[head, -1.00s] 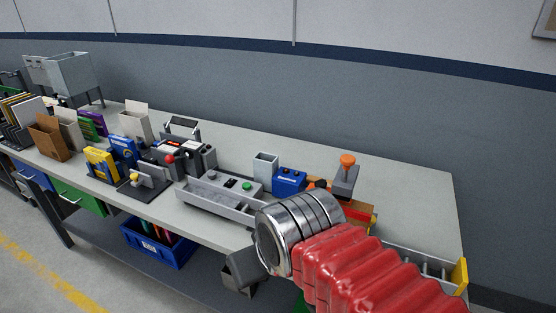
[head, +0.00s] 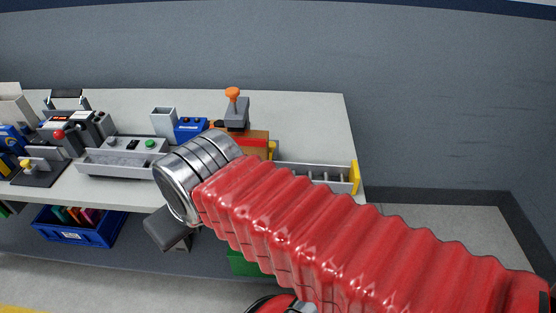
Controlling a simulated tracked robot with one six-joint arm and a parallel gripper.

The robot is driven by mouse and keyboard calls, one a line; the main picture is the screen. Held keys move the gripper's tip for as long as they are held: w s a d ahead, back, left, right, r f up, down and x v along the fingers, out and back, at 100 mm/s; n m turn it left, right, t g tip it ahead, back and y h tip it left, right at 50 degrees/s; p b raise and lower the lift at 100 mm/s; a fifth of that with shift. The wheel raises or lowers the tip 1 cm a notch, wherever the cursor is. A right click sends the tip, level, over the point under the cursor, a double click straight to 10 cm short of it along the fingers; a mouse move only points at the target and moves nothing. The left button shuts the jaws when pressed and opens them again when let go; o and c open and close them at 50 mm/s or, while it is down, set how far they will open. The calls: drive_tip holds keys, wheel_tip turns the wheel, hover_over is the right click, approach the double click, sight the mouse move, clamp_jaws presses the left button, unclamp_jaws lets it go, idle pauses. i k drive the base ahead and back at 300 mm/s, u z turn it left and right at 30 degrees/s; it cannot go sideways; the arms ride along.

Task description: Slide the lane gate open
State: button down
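A pale grey tray with upright dividers (head: 322,186) lies at the right front of the bench. A yellow upright plate (head: 355,177) stands at the tray's right end; it may be the lane gate, but I cannot tell for sure. The tray's left part is hidden behind my red-sleeved arm. My gripper (head: 168,229) shows only as a dark grey piece below the silver rings, in front of the bench's front edge and well left of the yellow plate. Its fingertips are not clearly seen, so its opening cannot be told.
A grey block with an orange knob (head: 234,93) stands behind my arm, beside a blue box (head: 191,129) and an open grey bin (head: 164,121). A long grey trough (head: 122,163) lies farther left. A blue crate (head: 80,228) sits below the bench. The bench's back right is clear.

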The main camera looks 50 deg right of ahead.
sight(272, 145)
drive_tip(key=k, duration=0.3)
drive_tip(key=z, duration=1.65)
drive_tip(key=k, duration=0.55)
drive_tip(key=u, duration=0.3)
drive_tip(key=i, duration=0.5)
drive_tip(key=u, duration=0.1)
